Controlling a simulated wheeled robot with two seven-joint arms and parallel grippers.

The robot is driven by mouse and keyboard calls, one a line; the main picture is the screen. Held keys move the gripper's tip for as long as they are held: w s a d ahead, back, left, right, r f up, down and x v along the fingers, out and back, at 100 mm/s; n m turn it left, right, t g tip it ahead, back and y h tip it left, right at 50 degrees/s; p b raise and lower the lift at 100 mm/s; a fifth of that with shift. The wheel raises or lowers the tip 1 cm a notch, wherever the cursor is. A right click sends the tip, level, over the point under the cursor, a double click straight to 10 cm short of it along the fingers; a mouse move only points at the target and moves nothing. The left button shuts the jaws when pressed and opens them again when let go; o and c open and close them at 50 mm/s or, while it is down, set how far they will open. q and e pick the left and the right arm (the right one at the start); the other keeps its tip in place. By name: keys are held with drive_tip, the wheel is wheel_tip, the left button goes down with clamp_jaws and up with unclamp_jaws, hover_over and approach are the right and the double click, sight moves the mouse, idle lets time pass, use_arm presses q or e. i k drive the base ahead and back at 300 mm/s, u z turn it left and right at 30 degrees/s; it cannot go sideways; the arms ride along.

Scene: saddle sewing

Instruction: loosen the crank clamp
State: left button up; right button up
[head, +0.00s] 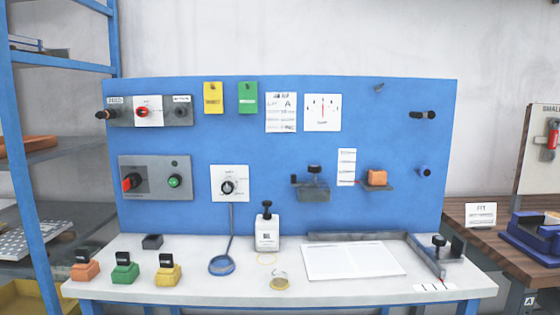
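A grey block with black knobs (313,188) is mounted low in the middle of the blue panel, with one knob on top and a dark part at its left. Another black-knobbed fitting (439,243) sits at the right end of the table, by the metal rail. I cannot tell for certain which one is the crank clamp, or how tight either is. A white gauge plate (322,112) with a red needle pointing up is on the panel; its lettering is too small to read. Neither of my grippers is in view.
The blue panel (290,155) stands behind the white table (210,290). Orange, green and yellow stamps, a pump bottle (267,235), a blue-rimmed ring tool (222,264) and a white sheet (352,261) are on the table. Shelving (45,235) is at left, a wooden bench (480,235) at right.

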sight(426, 172)
drive_tip(key=z, duration=0.45)
drive_tip(key=i, duration=1.15)
drive_tip(key=u, duration=0.3)
